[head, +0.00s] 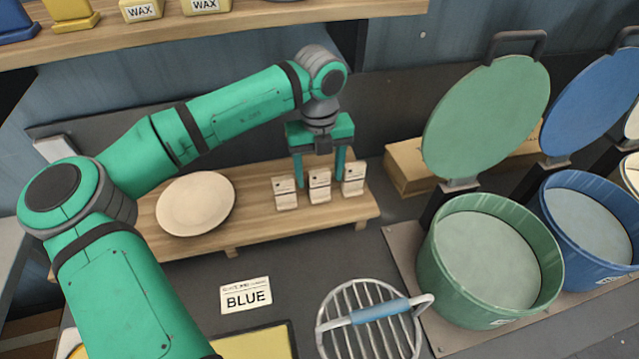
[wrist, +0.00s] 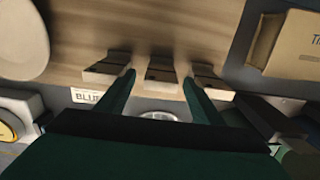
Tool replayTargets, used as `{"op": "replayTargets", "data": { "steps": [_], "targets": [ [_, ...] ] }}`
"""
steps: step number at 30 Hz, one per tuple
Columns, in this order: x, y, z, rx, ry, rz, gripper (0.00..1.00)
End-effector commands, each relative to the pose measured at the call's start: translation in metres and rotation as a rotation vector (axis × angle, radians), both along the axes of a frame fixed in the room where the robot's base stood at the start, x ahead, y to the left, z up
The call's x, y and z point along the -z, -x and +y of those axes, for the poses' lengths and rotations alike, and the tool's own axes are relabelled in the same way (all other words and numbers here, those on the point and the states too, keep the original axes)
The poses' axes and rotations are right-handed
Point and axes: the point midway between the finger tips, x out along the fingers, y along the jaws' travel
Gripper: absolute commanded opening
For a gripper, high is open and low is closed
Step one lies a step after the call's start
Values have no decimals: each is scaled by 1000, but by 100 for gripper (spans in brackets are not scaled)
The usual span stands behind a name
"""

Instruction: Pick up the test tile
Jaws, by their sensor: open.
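Three small off-white test tiles stand in a row on a low wooden shelf (head: 265,223): the left one (head: 285,194), the middle one (head: 319,187) and the right one (head: 353,179). Each has a dark mark near its top. I cannot tell from markings which one the task means. My gripper (head: 319,180) points down over the row, open and empty. Its two fingers come down to either side of the middle tile, close to its top. In the wrist view the middle tile (wrist: 160,70) lies between the fingertips (wrist: 159,78), with the other tiles just outside them.
A round cream plate (head: 196,204) lies left on the shelf. A cardboard box (head: 408,170) stands to the right. In front are a card reading BLUE (head: 246,296), a wire rack with a blue handle (head: 380,311), and open green (head: 490,262) and blue (head: 590,225) tubs.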

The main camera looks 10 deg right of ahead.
Motion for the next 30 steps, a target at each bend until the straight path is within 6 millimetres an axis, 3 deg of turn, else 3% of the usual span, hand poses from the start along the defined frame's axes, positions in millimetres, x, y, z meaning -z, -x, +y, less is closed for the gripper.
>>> {"op": "replayTargets", "data": {
  "steps": [12,20,21,27,30],
  "targets": [
    [49,-4,-2,3,0,0,61],
    [52,-4,-2,3,0,-1,61],
    [52,-4,-2,3,0,-1,59],
    [52,-4,-2,3,0,-1,14],
    [52,-4,-3,4,0,-1,14]
  ]
}}
